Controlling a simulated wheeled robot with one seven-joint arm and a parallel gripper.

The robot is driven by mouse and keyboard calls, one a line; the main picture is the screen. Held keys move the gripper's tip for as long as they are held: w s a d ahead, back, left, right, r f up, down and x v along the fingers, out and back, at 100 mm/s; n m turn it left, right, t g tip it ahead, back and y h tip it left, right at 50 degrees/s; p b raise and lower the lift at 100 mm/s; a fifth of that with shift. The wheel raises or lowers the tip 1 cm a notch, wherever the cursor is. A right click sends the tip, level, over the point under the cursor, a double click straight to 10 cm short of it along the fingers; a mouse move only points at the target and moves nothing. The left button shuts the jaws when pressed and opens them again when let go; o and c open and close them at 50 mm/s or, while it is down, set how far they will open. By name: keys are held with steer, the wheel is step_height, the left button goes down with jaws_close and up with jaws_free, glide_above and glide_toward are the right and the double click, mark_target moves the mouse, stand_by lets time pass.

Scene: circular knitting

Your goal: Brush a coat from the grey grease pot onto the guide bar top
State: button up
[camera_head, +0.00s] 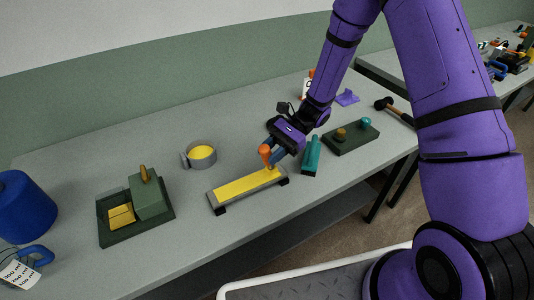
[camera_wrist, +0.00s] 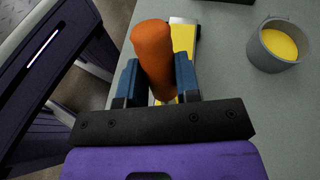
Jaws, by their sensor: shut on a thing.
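My gripper (camera_head: 277,154) is shut on the orange handle of a brush (camera_head: 265,152); in the wrist view the handle (camera_wrist: 153,52) stands between the two blue fingers (camera_wrist: 158,80). The brush's lower end is over the right end of the guide bar (camera_head: 219,208) and looks to touch its top; exact contact is hard to tell. The bar is a long grey piece with a yellow top on dark feet; its far part shows behind the handle in the wrist view (camera_wrist: 184,38). The grey grease pot (camera_head: 186,160), with yellow grease inside, stands behind the bar, and at right in the wrist view (camera_wrist: 265,58).
A dark green tray (camera_head: 168,225) with a green block and yellow pieces lies left. A teal tool (camera_head: 311,155) lies right of the bar, near a dark green board (camera_head: 352,142) with two knobs. A hammer (camera_head: 397,110) lies farther right. A blue container (camera_head: 24,205) stands far left.

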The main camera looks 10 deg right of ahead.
steer(key=shift+w+d, duration=0.1)
steer(key=shift+d, duration=0.3)
steer(key=shift+w+d+r, duration=0.1)
steer(key=shift+d+r, duration=0.1)
step_height(320, 180, up, 2)
steer(key=shift+a+r, duration=0.1)
steer(key=shift+r, duration=0.4)
step_height(320, 180, up, 5)
steer(key=shift+f, duration=0.2)
